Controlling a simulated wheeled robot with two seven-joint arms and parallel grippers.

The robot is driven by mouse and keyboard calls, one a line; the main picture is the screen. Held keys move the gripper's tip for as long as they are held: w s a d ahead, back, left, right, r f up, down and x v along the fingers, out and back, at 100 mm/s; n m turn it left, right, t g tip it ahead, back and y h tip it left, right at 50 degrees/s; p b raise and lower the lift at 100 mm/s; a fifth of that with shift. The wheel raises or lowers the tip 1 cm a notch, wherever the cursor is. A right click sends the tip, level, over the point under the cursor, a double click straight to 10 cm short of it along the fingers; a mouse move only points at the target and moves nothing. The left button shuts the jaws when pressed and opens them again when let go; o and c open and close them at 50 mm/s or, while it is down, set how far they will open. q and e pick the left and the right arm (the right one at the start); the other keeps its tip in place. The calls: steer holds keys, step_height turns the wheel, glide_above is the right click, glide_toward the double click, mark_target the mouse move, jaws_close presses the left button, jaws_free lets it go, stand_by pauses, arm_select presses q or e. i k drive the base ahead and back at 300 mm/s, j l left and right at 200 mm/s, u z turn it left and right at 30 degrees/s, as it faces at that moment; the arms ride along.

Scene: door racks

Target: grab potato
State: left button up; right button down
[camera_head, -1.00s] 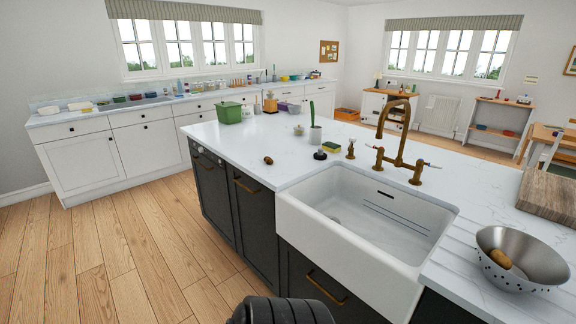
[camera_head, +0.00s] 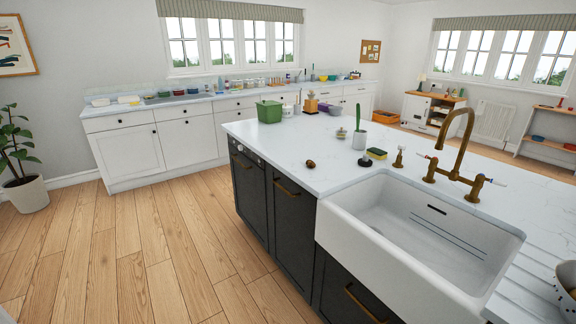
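A small brown roundish object (camera_head: 310,163), which looks like a potato, lies on the white island counter (camera_head: 272,143) left of the sink. At the right edge, a metal colander (camera_head: 566,284) is cut off by the frame. A sliver of a brown potato-like thing (camera_head: 573,294) shows in it. Neither of my grippers is in view, so their state is hidden.
A white sink (camera_head: 405,262) with a brass tap (camera_head: 455,150) is set in the island. The wooden floor (camera_head: 150,240) at left is clear.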

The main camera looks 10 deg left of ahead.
mark_target(311, 164)
steer(key=u, duration=0.15)
steer(key=i+j+z, duration=0.1)
steer(key=z, duration=0.3)
steer(key=i+j+z, duration=0.15)
steer(key=z, duration=0.3)
steer(key=i+j+z, duration=0.1)
steer(key=z, duration=0.3)
steer(key=k+j, duration=0.05)
steer(key=j, duration=0.05)
